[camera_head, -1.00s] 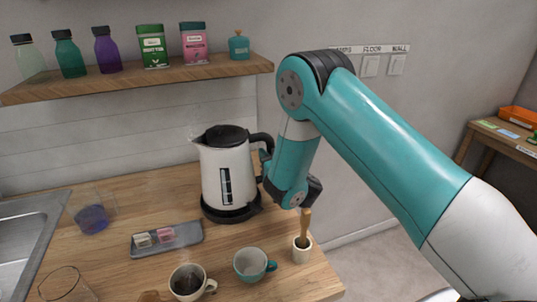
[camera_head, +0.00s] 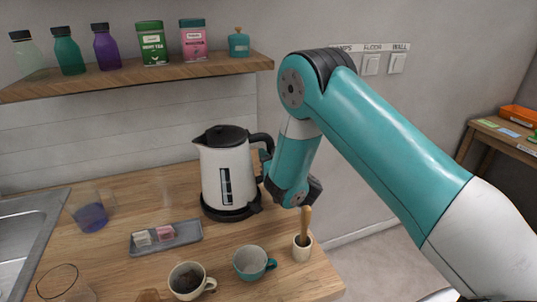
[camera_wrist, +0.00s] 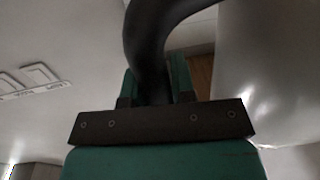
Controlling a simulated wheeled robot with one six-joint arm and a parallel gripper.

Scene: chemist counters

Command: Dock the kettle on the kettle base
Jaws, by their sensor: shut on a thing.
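The kettle's pale body (camera_wrist: 270,70) fills the right of that view.
A grey tray (camera_head: 190,243) with small packets, a cream mug (camera_head: 186,281), a teal cup (camera_head: 250,263) and a small pot (camera_head: 302,250) stand in front. A glass of blue liquid (camera_head: 91,215) is left. A shelf (camera_head: 150,77) with bottles and tins hangs above.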

